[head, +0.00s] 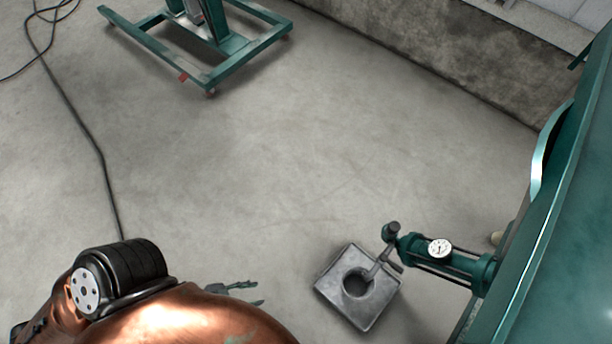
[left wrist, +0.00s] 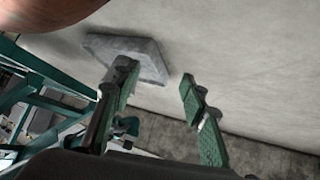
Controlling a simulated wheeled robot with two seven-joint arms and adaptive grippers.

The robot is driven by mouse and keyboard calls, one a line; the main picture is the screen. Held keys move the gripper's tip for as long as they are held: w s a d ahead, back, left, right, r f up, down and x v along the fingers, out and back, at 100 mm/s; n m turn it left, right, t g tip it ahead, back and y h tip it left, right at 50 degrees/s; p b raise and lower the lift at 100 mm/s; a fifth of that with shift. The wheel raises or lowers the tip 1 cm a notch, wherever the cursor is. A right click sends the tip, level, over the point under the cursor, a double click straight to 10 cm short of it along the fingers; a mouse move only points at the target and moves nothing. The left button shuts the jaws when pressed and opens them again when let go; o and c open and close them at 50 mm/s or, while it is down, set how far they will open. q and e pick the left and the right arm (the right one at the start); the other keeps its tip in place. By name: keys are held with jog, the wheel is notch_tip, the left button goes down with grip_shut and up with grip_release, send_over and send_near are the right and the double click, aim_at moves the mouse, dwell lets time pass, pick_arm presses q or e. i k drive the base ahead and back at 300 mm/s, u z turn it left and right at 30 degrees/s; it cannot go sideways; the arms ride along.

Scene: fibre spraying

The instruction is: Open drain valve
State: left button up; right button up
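The drain valve (head: 391,245) sits at the end of a green pipe fitting at lower right in the head view. It has a dark knob on top and a grey metal spout slanting down over a square grey drain block (head: 335,283) with a round hole. A grey block, likely the same one, shows in the left wrist view (left wrist: 150,62). My left gripper (head: 257,293) is left of the block, apart from it and from the valve, partly hidden by my copper-coloured arm. In the left wrist view its two green fingers (left wrist: 157,78) are spread, with nothing between them. My right gripper is not seen.
A white-faced gauge (head: 439,248) sits on the fitting, which joins a large green machine (head: 570,230) at right. A green wheeled frame (head: 230,62) stands at the back. A black cable (head: 88,130) lies at left. The middle floor is clear.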

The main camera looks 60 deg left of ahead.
aim_at(384, 258)
jog(key=z, duration=0.05)
jog(key=k, duration=1)
jog(key=u, duration=0.05)
